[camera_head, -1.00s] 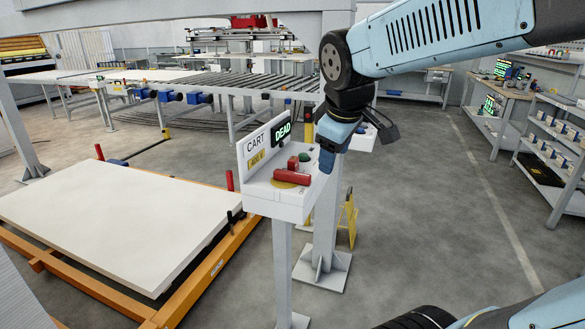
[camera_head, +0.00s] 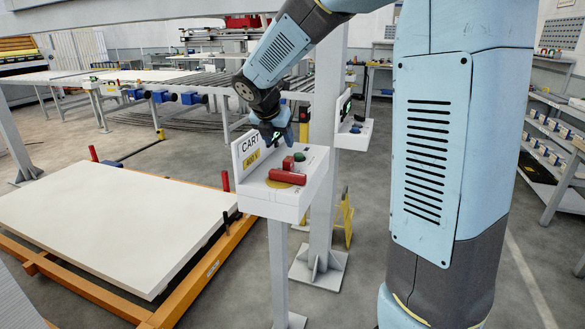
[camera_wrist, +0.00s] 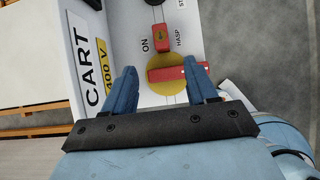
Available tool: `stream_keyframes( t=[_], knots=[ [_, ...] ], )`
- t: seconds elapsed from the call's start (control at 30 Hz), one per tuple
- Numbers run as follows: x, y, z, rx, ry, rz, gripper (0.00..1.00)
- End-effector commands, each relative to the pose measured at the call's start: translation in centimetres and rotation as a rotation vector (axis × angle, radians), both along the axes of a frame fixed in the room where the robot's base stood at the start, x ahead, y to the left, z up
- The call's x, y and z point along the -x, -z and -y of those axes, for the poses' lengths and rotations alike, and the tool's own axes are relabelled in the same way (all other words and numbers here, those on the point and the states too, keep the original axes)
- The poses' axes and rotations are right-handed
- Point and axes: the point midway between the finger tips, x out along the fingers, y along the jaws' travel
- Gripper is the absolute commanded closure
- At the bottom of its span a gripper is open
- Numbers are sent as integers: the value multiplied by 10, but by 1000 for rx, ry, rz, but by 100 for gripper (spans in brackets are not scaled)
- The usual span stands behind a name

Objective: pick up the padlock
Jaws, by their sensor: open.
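A red bar handle (camera_head: 287,176) lies across a yellow disc (camera_head: 277,184), nearer the panel's front edge. My gripper (camera_head: 275,143) is open and empty above the back of the panel. In the wrist view my two blue fingers (camera_wrist: 160,70) stand apart, with the red bar between their tips in the picture and the red block beyond them.
A green button (camera_head: 299,156) sits behind the red block. The upright CART sign (camera_head: 246,158) edges the panel on the left. A grey post (camera_head: 325,130) stands just behind. An orange-framed cart with a pale board (camera_head: 110,220) lies to the left.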

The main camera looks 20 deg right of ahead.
Motion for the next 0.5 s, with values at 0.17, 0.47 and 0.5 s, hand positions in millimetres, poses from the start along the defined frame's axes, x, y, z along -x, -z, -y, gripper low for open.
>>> stream_keyframes(
  t=[0.17,0.47,0.5],
  knots=[
    [-13,27,10,-1,3,-3,43],
    [-30,61,23,-2,4,-2,43],
    [-31,63,24,-2,3,-2,43]
  ],
)
